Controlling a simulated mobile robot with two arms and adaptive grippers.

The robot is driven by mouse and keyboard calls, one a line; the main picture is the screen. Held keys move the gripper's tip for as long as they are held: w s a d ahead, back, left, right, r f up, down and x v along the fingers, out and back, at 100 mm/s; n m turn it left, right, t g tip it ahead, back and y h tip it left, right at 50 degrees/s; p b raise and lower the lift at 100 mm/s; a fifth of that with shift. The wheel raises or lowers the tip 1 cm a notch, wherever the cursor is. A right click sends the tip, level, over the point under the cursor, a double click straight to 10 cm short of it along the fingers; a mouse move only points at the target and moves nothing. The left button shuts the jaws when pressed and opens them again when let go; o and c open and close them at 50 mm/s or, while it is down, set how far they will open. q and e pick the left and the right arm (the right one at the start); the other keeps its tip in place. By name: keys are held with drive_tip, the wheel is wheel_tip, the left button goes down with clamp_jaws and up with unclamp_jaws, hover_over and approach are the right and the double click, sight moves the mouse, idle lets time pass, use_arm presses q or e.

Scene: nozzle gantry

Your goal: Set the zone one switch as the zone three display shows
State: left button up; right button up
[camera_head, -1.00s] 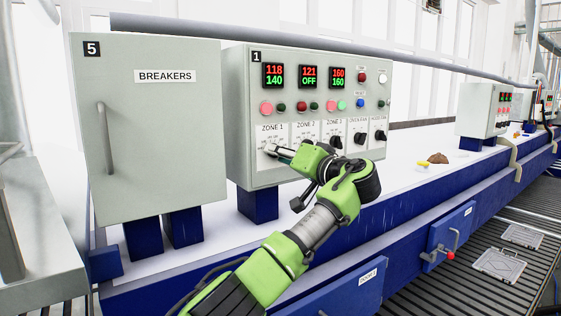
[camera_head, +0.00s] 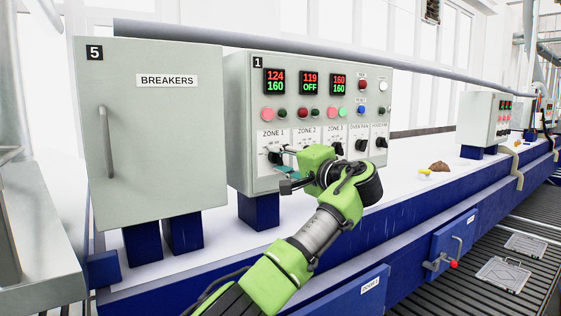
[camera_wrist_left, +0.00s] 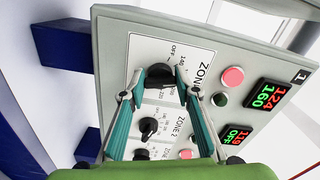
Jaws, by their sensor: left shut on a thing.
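The zone one switch is a black knob (camera_head: 270,157) on the grey control panel (camera_head: 240,130). It also shows in the left wrist view (camera_wrist_left: 159,77). My left gripper (camera_head: 281,158) is shut on this knob, with one teal finger on each side of it (camera_wrist_left: 158,96). The zone one display (camera_head: 274,82) reads 124 in red over 160 in green. The zone three display (camera_head: 339,83) reads 160 over 160. The zone three knob (camera_head: 334,147) is partly behind my gripper. My right gripper is not in view.
The zone two display (camera_head: 309,82) reads 119 over OFF, and the zone two knob (camera_wrist_left: 148,127) sits close beside my fingers. A breakers cabinet (camera_head: 150,140) stands left of the panel. The white bench top (camera_head: 415,175) is mostly clear to the right.

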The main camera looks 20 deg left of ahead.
use_arm(q)
drive_tip(key=shift+d, duration=0.1)
idle(0.4)
drive_tip(key=o, duration=1.1)
drive_tip(key=shift+d, duration=0.1)
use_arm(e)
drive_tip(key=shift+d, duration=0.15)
use_arm(q)
drive_tip(key=v, duration=1.2)
drive_tip(key=shift+f, duration=0.1)
